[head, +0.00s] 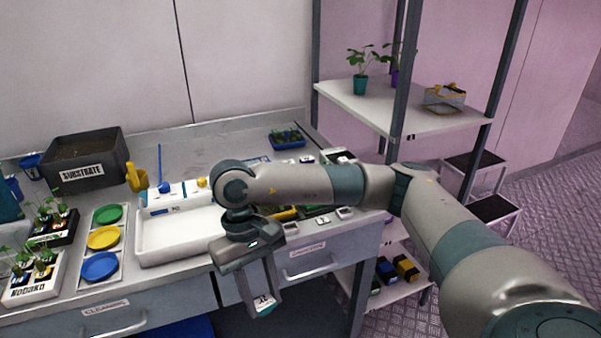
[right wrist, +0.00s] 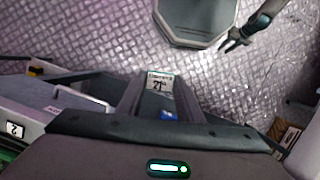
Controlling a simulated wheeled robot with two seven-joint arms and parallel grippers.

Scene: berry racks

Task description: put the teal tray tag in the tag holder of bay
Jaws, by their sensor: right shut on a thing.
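My right gripper (head: 264,302) hangs in front of the bench's drawers and points down. It is shut on a small tag (head: 264,305), white with dark print and a teal edge. In the right wrist view the tag (right wrist: 160,83) sits between the fingertips and its print looks like "27". The open rack (head: 408,118) stands to the right of the bench; small dark marks show on its upper shelf's front edge. I cannot make out a tag holder for certain. My left gripper (right wrist: 236,42) shows small in the right wrist view, with its fingers apart, over the floor.
The bench holds a substrate box (head: 85,160), a white tray (head: 180,232), coloured discs and seedling trays. Potted plants (head: 360,84) and a wire basket (head: 444,97) stand on the rack's upper shelf. A step stool (head: 480,185) is beyond the rack. Floor at the right is clear.

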